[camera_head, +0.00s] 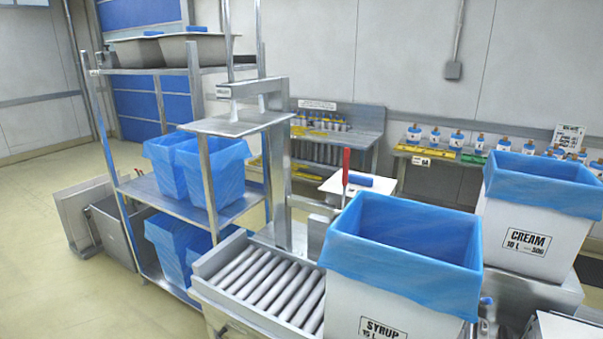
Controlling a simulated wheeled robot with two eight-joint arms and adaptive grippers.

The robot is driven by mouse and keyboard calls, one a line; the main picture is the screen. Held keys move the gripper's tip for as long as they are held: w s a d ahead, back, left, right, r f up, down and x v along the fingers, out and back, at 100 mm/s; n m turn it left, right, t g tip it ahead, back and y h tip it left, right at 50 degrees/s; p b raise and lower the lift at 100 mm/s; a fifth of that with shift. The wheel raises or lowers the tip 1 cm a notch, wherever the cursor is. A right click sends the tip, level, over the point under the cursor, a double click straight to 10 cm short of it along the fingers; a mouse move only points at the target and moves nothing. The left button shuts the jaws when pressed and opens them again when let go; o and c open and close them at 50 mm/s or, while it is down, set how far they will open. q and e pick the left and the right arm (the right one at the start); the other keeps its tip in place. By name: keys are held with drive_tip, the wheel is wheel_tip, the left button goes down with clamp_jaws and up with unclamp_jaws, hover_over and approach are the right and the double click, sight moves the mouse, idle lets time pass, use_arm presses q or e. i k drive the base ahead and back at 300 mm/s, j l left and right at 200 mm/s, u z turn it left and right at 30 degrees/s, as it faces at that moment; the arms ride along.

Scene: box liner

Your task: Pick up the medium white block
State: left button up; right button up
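I cannot single out a plain medium white block in this view. The large white items are a box marked SYRUP 15 L (350,303) with a blue liner (400,243), at the front right by the roller conveyor, and a box marked CREAM 10 L (527,238) with a blue liner (545,183), at the right. A low white piece (568,327) shows at the bottom right edge, partly cut off, and I cannot tell what it is. Neither of my grippers shows in this view.
A metal rack (212,190) at the left holds blue-lined bins (195,165). A roller conveyor (265,282) runs beside the SYRUP box. A white-topped stand (358,187) and a bench with several small bottles (470,157) stand behind. Floor (60,280) at the front left is clear.

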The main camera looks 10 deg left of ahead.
sight(210, 46)
drive_tip(key=i+j+z, duration=0.25)
drive_tip(key=j+z, duration=0.15)
drive_tip(key=j, duration=0.75)
drive_tip(key=j+z, duration=0.4)
drive_tip(key=j, duration=0.75)
drive_tip(key=j+z, duration=0.4)
drive_tip(key=j, duration=0.8)
drive_tip(key=k, duration=0.05)
